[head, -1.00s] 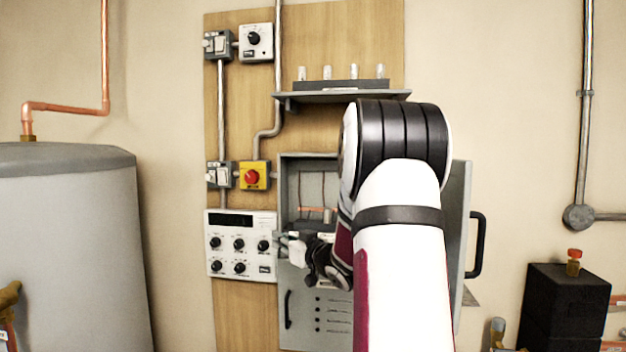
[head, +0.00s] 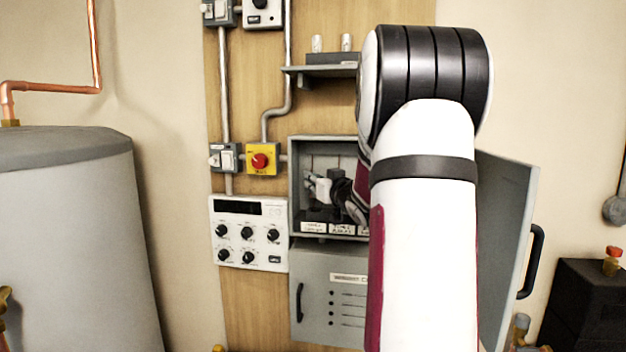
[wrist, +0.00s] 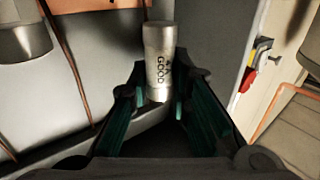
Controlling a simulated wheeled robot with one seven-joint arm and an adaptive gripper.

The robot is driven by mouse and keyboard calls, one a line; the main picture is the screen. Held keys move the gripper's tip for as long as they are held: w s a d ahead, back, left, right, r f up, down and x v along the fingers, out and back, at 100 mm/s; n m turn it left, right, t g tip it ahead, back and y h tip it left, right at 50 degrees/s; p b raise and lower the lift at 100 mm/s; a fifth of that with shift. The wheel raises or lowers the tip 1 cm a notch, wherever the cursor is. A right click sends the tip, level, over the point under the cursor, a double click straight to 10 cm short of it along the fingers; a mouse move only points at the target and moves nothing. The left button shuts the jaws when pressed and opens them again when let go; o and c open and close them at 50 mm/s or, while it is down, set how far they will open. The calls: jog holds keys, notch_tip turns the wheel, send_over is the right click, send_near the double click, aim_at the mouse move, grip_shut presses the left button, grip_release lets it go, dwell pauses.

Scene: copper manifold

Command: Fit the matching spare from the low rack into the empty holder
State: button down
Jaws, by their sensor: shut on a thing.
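My gripper (head: 318,188) is inside the open grey cabinet (head: 292,190) in the head view. In the wrist view my gripper (wrist: 160,100) is shut on a silver cylinder (wrist: 158,55), held between its teal-lined fingers. The cylinder has dark lettering that includes "GOOD"; it appears upright in the picture. In the head view my arm covers the cabinet's right side, and I cannot make out the empty holder. White labels (head: 314,227) run along the cabinet's lower front. I cannot identify the low rack.
The cabinet door (head: 508,235) stands open at right. A shelf (head: 325,70) with small silver cylinders is above. In the wrist view, a metallic rounded part (wrist: 22,40) and copper-coloured wires lie left of the held cylinder. A control panel (head: 248,233) is left of the cabinet.

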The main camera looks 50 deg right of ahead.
jog(key=shift+w+f+b, duration=0.2)
jog(key=shift+f+b, duration=0.85)
jog(key=shift+f, duration=0.4)
jog(key=shift+s, duration=0.1)
jog(key=shift+s+p, duration=0.25)
jog(key=shift+p, duration=0.15)
jog(key=shift+w+a+f, duration=0.1)
jog(key=shift+w+f, duration=0.05)
dwell(0.3)
jog(key=shift+f, duration=1)
dwell(0.4)
jog(key=c, duration=1.4)
grip_release()
jog(key=v, duration=1.2)
